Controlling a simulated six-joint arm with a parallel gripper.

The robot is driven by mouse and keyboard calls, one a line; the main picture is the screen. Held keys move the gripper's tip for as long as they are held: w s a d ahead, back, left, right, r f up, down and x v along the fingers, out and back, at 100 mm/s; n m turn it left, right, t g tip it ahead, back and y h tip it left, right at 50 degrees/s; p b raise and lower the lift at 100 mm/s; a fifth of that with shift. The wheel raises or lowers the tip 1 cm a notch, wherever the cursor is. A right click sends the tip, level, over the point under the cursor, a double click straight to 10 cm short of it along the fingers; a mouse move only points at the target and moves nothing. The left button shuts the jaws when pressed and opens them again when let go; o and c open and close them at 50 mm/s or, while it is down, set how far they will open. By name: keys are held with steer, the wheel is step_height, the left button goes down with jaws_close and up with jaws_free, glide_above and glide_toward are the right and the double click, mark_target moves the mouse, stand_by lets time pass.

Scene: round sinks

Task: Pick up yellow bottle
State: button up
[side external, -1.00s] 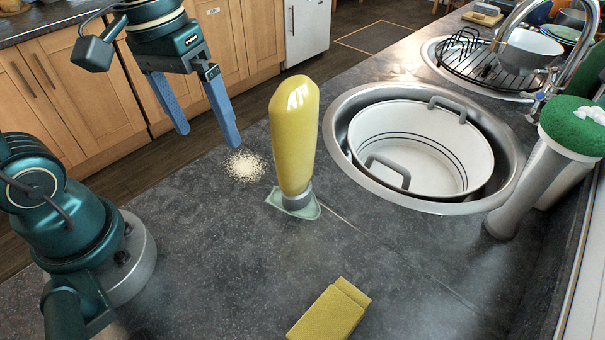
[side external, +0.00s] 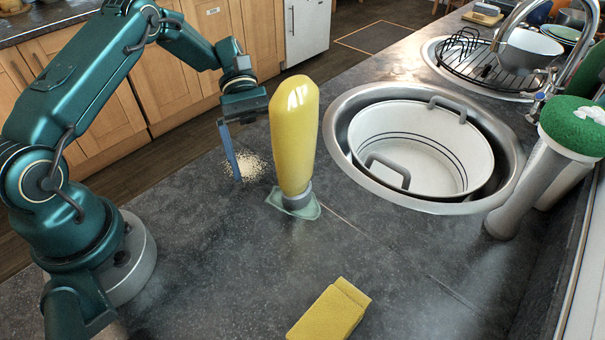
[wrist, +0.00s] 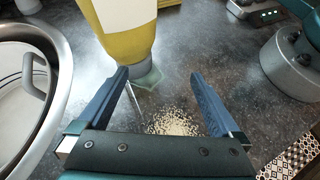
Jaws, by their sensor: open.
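The yellow bottle (side external: 294,135) stands upright, cap down, on a small pale green cloth or mat (side external: 292,204) on the grey counter. The bottle (wrist: 120,40) shows there beyond the fingertips, nearer the left finger. Its top is cut off by the frame edge. I cannot tell whether a finger touches it.
Pale crumbs (side external: 250,166) lie on the counter under my gripper. A round sink (side external: 345,155) holding a white pot (side external: 425,150) is right of the bottle. A yellow sponge (side external: 330,310) lies in front. A grey cylinder with a green top (side external: 530,185) stands at right.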

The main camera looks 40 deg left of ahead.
mark_target(292, 184)
steer(key=w+n+t+h, duration=0.1)
steer(key=w+d+f+n+h, duration=0.1)
steer(key=shift+w+d+f+n+t, duration=0.15)
steer(key=shift+d+n+t, duration=0.1)
steer(key=shift+n+t, duration=0.15)
steer(key=shift+x, duration=2.5)
steer(key=shift+h, duration=0.3)
jaws_close()
